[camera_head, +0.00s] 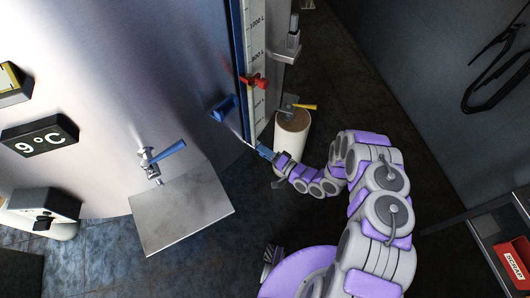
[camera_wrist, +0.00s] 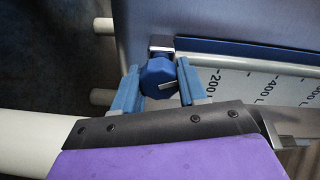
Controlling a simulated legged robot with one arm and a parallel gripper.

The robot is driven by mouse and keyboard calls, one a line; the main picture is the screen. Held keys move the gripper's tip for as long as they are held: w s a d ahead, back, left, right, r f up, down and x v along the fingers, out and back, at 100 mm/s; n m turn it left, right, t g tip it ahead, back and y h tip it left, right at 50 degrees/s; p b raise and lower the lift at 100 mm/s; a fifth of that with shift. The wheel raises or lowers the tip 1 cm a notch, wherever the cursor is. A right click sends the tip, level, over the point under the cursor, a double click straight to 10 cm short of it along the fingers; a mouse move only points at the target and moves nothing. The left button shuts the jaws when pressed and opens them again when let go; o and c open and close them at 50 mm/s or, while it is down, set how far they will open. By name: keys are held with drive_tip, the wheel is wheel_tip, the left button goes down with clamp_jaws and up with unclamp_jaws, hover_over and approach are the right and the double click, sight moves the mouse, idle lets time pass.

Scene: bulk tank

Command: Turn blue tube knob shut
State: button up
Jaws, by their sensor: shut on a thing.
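The blue tube knob (camera_wrist: 160,78) is a faceted blue knob at the low end of the level tube, seen in the wrist view. My gripper (camera_wrist: 157,92) has its two blue fingers on either side of the knob and is shut on it. In the head view my gripper (camera_head: 262,152) is at the foot of the blue-edged scale (camera_head: 257,60), and the knob is hidden there. A light line or pointer shows on the knob's face, tilted slightly.
The steel tank (camera_head: 100,90) fills the left, with a blue-handled tap (camera_head: 165,153) above a metal plate (camera_head: 182,212). A white cylinder (camera_head: 291,130) with a yellow-handled valve (camera_head: 303,106) stands close beside my arm. A red clip (camera_head: 254,82) sits on the scale.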

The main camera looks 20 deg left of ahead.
drive_tip(key=shift+w+d+f+m, duration=0.1)
drive_tip(key=shift+m, duration=1)
drive_tip(key=shift+w+d+f+m, duration=0.1)
drive_tip(key=shift+m, duration=1)
drive_tip(key=o, duration=0.9)
drive_tip(key=shift+w+f, duration=0.1)
drive_tip(key=shift+o, duration=0.8)
drive_tip(key=p+v, duration=0.1)
drive_tip(key=v, duration=1.6)
drive_tip(key=shift+d+p, duration=0.2)
drive_tip(key=shift+p, duration=0.15)
